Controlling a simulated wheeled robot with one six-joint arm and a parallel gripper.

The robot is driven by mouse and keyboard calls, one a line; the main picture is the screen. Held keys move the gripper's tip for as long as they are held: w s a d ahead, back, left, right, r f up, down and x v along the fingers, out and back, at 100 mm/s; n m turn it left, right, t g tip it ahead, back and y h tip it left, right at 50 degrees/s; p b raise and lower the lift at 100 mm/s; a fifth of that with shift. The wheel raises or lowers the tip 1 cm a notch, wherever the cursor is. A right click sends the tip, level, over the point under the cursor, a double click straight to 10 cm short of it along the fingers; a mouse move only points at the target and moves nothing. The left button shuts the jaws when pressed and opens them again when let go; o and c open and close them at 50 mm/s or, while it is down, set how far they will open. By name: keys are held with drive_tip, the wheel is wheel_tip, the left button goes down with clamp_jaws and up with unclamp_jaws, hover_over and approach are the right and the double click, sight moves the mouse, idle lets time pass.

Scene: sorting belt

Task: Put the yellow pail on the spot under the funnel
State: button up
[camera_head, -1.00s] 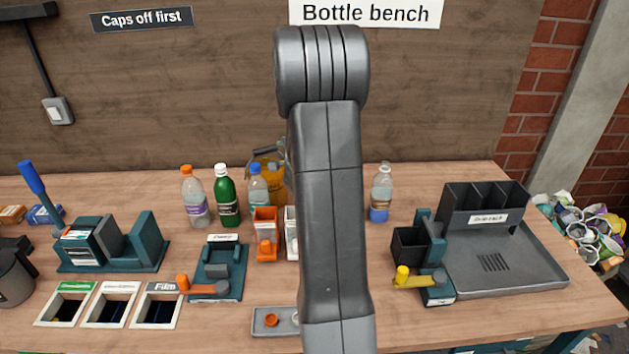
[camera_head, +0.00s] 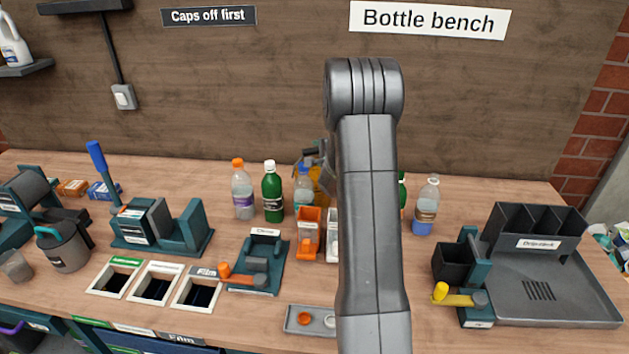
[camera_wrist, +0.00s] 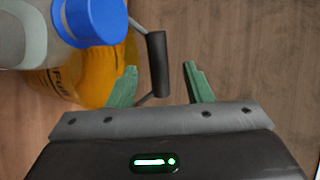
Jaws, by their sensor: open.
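The yellow pail (camera_wrist: 72,82) shows in the wrist view, partly hidden by a bottle with a blue cap (camera_wrist: 95,20). Its wire handle has a dark grip (camera_wrist: 157,62). My gripper (camera_wrist: 161,82) is open, its green fingertips either side of this grip in the picture; I cannot tell whether they touch it. In the head view a sliver of the yellow pail (camera_head: 317,190) shows behind the bottles, beside my arm, which hides the rest. I cannot make out the funnel or the spot under it.
A green bottle (camera_head: 272,193) and an orange-capped bottle (camera_head: 242,190) stand left of the pail. Orange bin (camera_head: 309,232), clamp stand (camera_head: 257,262) and small tray (camera_head: 290,320) are in front. A grey pail (camera_head: 68,250) stands at left; a drip tray (camera_head: 590,300) at right.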

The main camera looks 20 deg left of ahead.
sight(316, 151)
drive_tip(key=shift+p+x, duration=0.45)
drive_tip(key=shift+x, duration=1.8)
drive_tip(key=shift+d+f, duration=0.1)
drive_tip(key=shift+d, duration=0.05)
clamp_jaws()
drive_tip(key=shift+w, duration=0.1)
